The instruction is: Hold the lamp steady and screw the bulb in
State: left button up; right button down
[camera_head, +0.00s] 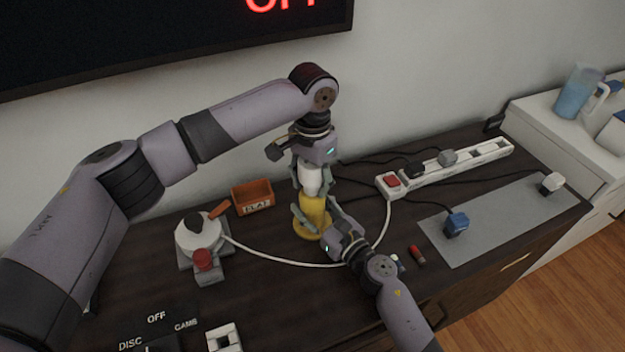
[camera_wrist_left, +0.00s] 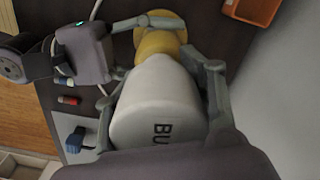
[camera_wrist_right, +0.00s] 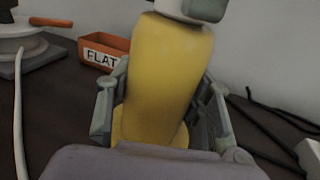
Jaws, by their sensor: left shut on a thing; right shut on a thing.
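The yellow lamp (camera_head: 313,213) stands upright on the dark table in the head view, and its body fills the middle of the right wrist view (camera_wrist_right: 165,80). My right gripper (camera_head: 325,219) is shut on the lamp's body from the front right. The white bulb (camera_head: 311,178) sits upright at the top of the lamp; the left wrist view shows it large, with partly hidden lettering (camera_wrist_left: 155,100). My left gripper (camera_head: 309,166) points down from above and is shut on the bulb. The joint between bulb and lamp is too small to judge.
An orange bin (camera_head: 253,197) stands behind left of the lamp. A white round device with a red knob (camera_head: 202,260) is at left. A power strip (camera_head: 450,170), a grey mat (camera_head: 495,222) with a blue plug (camera_head: 456,224), and a small red item (camera_head: 416,254) lie right. A white cable crosses the table.

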aim_at(312, 166)
pick_arm(q)
jog(key=shift+m, duration=0.6)
jog(key=o, duration=1.4)
jog(key=shift+r, duration=2.25)
jog(key=shift+c, duration=0.4)
